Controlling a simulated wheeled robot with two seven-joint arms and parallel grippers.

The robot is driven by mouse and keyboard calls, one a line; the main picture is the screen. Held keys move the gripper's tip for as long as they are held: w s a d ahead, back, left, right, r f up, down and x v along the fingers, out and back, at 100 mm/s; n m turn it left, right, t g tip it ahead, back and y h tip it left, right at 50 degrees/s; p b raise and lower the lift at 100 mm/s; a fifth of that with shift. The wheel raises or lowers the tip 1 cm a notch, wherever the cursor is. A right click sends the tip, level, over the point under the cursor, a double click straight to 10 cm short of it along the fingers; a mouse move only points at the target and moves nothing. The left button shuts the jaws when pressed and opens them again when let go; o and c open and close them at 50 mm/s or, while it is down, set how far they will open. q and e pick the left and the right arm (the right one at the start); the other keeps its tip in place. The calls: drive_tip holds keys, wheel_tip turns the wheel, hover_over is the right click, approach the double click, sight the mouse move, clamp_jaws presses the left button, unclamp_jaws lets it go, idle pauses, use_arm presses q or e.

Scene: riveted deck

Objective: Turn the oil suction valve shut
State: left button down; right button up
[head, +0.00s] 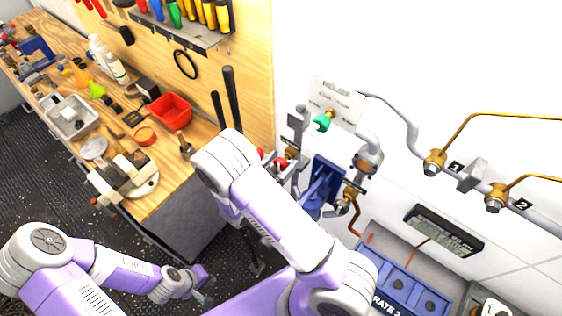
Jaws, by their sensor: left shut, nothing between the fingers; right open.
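A valve with red handle parts (281,163) shows at the wall pipework, partly covered by my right arm. A green knob (322,122) stands above it, in front of a white label plate (338,101) whose small text I cannot read. I cannot tell from the lettering which is the oil suction valve. My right gripper (279,171) is by the red parts, mostly hidden behind my forearm; its jaws look apart, but contact is unclear. My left gripper (204,294) is low at the bottom left, shut and empty, far from the valves.
A blue pump-like body (325,182) sits below the knob. Brass fittings (434,162) and pipes run right along the white wall, above a blue crate (400,283). A wooden workbench (180,172) with a red bin (170,110) and tools stands left. Dark floor lies open at lower left.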

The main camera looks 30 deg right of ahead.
drive_tip(key=c, duration=1)
drive_tip(key=shift+f+m+b, duration=0.15)
drive_tip(key=shift+m+b, duration=1.55)
drive_tip(key=shift+m, duration=0.2)
drive_tip(key=m+b, duration=0.4)
drive_tip(key=shift+s+m, duration=0.1)
drive_tip(key=shift+m, duration=0.2)
drive_tip(key=m+b, duration=0.7)
drive_tip(key=shift+f, duration=0.1)
drive_tip(key=shift+m+b, duration=1.4)
drive_tip(key=shift+b, duration=0.05)
drive_tip(key=o, duration=1)
